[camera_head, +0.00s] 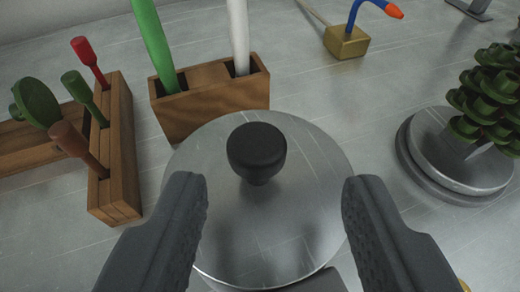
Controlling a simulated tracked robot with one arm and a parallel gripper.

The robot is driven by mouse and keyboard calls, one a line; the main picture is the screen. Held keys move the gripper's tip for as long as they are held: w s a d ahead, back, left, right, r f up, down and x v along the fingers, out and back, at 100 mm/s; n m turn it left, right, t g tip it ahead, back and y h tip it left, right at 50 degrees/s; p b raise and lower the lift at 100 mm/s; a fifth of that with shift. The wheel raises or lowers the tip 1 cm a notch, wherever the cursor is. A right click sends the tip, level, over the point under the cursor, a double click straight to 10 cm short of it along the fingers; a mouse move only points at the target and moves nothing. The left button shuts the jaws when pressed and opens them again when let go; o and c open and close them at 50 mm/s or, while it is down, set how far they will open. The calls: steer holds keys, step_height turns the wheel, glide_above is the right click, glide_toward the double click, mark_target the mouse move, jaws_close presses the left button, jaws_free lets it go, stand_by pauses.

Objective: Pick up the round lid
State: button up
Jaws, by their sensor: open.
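The round lid (215,225) is a shiny metal disc with a black knob (257,152) in its middle. It lies in the centre of the view, and what it rests on is mostly hidden. My gripper (274,195) is open. Its two dark grey fingers reach in from the bottom left and bottom right, with the lid and knob showing between them. The knob stands a little beyond the fingertips in the picture. I see no contact between the fingers and the knob.
A wooden box (213,109) holding a green and a white stick stands just behind the lid. A wooden rack (122,150) with coloured-handled tools is at left. A green tree-like stack (485,105) on a metal round base (450,160) is at right. A brass block (346,42) stands behind.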

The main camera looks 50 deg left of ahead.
mark_target(259, 157)
steer(key=shift+a+r+x, duration=0.15)
steer(key=shift+x, duration=1.15)
steer(key=shift+a+r+x, duration=0.15)
steer(key=shift+x, duration=1.15)
steer(key=shift+s, duration=0.2)
jaws_close()
